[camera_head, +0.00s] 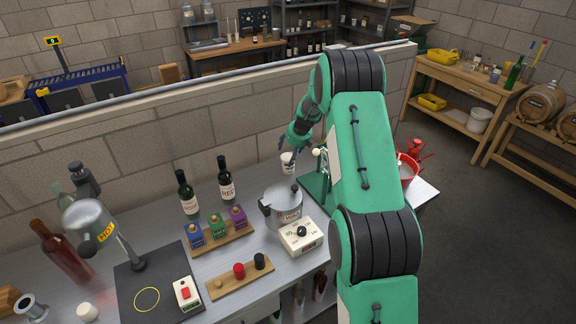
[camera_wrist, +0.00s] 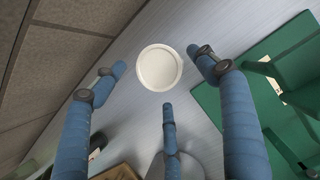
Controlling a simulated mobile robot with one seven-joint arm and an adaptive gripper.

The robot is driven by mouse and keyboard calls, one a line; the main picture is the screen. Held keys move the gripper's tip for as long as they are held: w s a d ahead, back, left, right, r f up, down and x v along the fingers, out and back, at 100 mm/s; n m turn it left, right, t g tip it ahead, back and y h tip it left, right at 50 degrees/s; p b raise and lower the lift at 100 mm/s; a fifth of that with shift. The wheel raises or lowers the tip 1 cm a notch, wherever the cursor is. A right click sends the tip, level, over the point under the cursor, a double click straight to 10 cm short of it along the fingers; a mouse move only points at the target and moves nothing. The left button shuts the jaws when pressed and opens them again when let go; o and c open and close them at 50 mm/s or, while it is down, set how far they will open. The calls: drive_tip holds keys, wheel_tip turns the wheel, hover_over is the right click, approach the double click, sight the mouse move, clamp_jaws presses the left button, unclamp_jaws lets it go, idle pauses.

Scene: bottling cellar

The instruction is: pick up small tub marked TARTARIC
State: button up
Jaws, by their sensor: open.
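A small white tub (camera_head: 288,161) stands upright on the grey worktop near the back wall, behind the steel pot. I cannot read its label. In the wrist view I see its round pale top (camera_wrist: 159,67) from above. My gripper (camera_wrist: 160,76) is open, with three blue fingers spread around the tub. Two fingertips are to its left and right and one is below it in the picture; none clearly touches it. In the head view my gripper (camera_head: 288,153) is at the tub, partly hidden by my own arm.
A green stand (camera_head: 317,184) is close to the tub's right. A steel pot (camera_head: 284,205) and a white dial box (camera_head: 300,238) are in front. Two dark bottles (camera_head: 187,194) (camera_head: 226,182) stand to the left. The low block wall (camera_head: 180,145) runs close behind.

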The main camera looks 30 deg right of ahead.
sight(288, 157)
drive_tip(key=shift+f, duration=0.1)
drive_tip(key=shift+b+x, duration=0.65)
drive_tip(key=shift+x, duration=1.85)
drive_tip(key=shift+w, duration=0.1)
drive_tip(key=c, duration=1.2)
drive_tip(key=shift+c, duration=0.4)
wheel_tip(288, 157, up, 10)
drive_tip(key=shift+r+p, duration=0.1)
drive_tip(key=shift+p, duration=0.85)
